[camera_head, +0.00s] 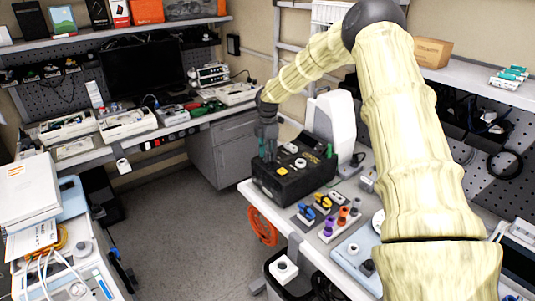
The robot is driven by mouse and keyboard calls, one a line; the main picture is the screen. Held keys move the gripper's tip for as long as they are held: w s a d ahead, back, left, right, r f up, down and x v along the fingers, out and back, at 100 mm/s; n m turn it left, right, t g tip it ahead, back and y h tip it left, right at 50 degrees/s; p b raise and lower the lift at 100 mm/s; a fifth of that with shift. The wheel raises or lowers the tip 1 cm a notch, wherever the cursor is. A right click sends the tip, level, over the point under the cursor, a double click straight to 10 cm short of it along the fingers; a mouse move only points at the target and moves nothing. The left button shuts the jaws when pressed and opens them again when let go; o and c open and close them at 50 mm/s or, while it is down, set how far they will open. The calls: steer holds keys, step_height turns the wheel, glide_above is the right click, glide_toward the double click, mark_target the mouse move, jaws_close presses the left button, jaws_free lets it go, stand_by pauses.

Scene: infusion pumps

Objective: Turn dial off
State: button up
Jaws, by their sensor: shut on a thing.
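A white upright device (331,125) stands behind the box. Small blocks with purple, orange and yellow-blue parts (326,224) lie on the bench in front of it. A bin (283,268) stands below the bench edge. The floor (185,230) to the left is clear.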

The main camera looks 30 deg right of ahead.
steer(key=shift+w+d+r+n, duration=0.1)
steer(key=shift+n, duration=0.7)
steer(key=o, duration=1.1)
steer(key=shift+c, duration=0.2)
step_height(320, 180, up, 12)
steer(key=shift+f, duration=0.2)
